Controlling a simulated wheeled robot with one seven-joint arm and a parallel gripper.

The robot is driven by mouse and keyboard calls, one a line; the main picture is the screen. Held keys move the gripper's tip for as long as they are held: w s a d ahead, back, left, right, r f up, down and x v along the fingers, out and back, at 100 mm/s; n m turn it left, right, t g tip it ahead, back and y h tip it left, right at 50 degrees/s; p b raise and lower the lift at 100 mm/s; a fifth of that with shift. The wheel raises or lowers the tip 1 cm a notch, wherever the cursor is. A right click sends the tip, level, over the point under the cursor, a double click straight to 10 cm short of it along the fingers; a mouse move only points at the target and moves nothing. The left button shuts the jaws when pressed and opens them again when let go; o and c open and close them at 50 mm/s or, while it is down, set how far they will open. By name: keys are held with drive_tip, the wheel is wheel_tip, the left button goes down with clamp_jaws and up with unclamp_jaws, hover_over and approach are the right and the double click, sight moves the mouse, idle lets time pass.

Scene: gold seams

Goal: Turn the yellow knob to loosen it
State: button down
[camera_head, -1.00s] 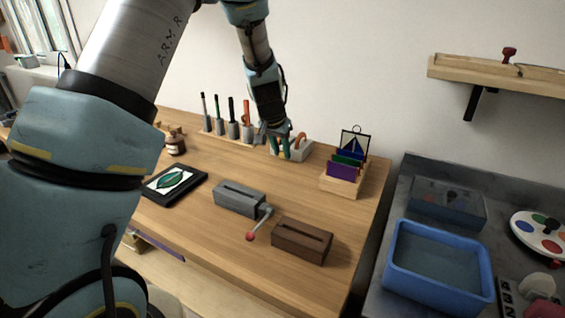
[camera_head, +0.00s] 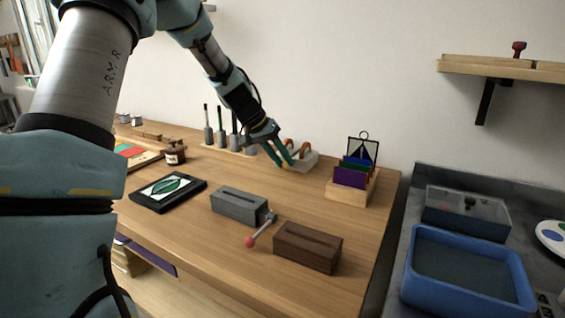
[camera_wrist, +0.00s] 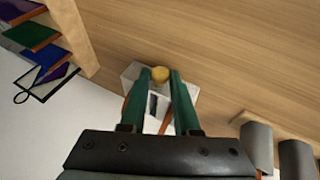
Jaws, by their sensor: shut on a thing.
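The yellow knob (camera_wrist: 160,74) shows in the wrist view, at the edge of a pale grey block (camera_wrist: 130,72). My gripper (camera_wrist: 159,80) has one green finger on each side of it and is shut on it. In the head view my gripper (camera_head: 286,160) is at the left end of the same block (camera_head: 309,159), near the back of the table. Orange curved handles (camera_head: 304,147) stand at that block. The knob cannot be made out clearly in the head view, where the fingers are in front.
Upright tools (camera_head: 221,130) stand left of my gripper, and a wooden rack of coloured panes (camera_head: 345,194) stands right. A grey slotted block (camera_head: 238,207), a red-tipped crank (camera_head: 250,241) and a brown slotted block (camera_head: 307,248) lie nearer. The wooden table (camera_head: 270,185) is clear between.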

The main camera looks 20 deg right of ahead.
drive_tip(key=c, duration=0.6)
unclamp_jaws()
drive_tip(key=shift+c, duration=0.2)
drive_tip(key=b+v, duration=0.1)
drive_tip(key=v, duration=0.9)
drive_tip(key=shift+a+r, duration=0.2)
drive_tip(key=shift+r, duration=0.1)
